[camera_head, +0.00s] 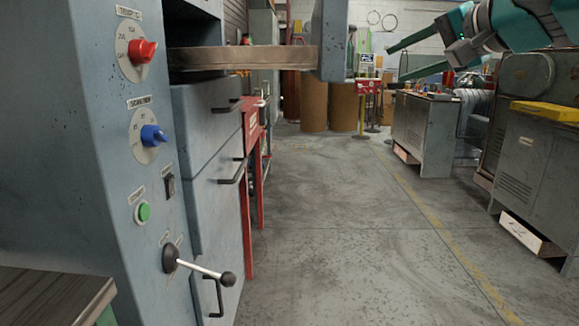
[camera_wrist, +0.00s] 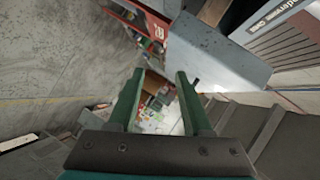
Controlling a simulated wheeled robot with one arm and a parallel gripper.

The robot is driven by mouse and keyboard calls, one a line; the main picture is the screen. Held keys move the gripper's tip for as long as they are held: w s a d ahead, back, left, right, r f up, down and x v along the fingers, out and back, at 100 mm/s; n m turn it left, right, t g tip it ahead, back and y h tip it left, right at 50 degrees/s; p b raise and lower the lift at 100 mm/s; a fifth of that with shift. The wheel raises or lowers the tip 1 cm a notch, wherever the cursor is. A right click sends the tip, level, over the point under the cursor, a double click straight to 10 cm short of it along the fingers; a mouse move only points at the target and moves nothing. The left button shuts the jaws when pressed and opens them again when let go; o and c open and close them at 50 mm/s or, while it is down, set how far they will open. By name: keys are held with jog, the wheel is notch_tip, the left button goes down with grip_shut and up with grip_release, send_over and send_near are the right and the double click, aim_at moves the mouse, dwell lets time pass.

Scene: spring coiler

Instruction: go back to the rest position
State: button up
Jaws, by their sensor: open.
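My gripper (camera_head: 410,55) shows at the upper right of the head view as two green fingers pointing left. It stands open, with a clear gap between the fingers, and holds nothing. It is in the air, to the right of the grey-blue machine (camera_head: 85,130) and apart from it. In the wrist view my gripper (camera_wrist: 160,92) is also open, with both fingers apart and only distant things between them. The machine's panel has a red knob (camera_head: 142,51), a blue knob (camera_head: 152,135), a green button (camera_head: 143,211) and a black-knobbed lever (camera_head: 200,266).
An upper drawer (camera_head: 245,58) of the machine is pulled out to the right. Lower drawers (camera_head: 215,210) look shut. Grey cabinets (camera_head: 425,130) and a yellow item (camera_head: 545,110) stand at right. Brown drums (camera_head: 313,100) stand at the back. The concrete floor (camera_head: 340,230) between is clear.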

jog(key=s+a+f+n+g+h, duration=0.1)
jog(key=s+a+f+n+g, duration=0.15)
jog(key=f, duration=0.55)
jog(key=s+a+f+n+g+h, duration=0.15)
jog(key=s+a+f, duration=0.25)
jog(key=f, duration=0.5)
jog(key=s+a+f+n+g, duration=0.1)
jog(key=s+a+f+g, duration=0.25)
jog(key=f, duration=0.45)
jog(key=s+d+f+n+g+h, duration=0.1)
jog(key=s+d+f+g+h, duration=0.1)
jog(key=s+f, duration=0.9)
jog(key=s+d+f+n+g+h, duration=0.2)
jog(key=s+f+g, duration=0.3)
jog(key=s+f, duration=0.7)
notch_tip(320, 180, down, 3)
jog(key=shift+s+d+r, duration=0.2)
jog(key=shift+d, duration=0.6)
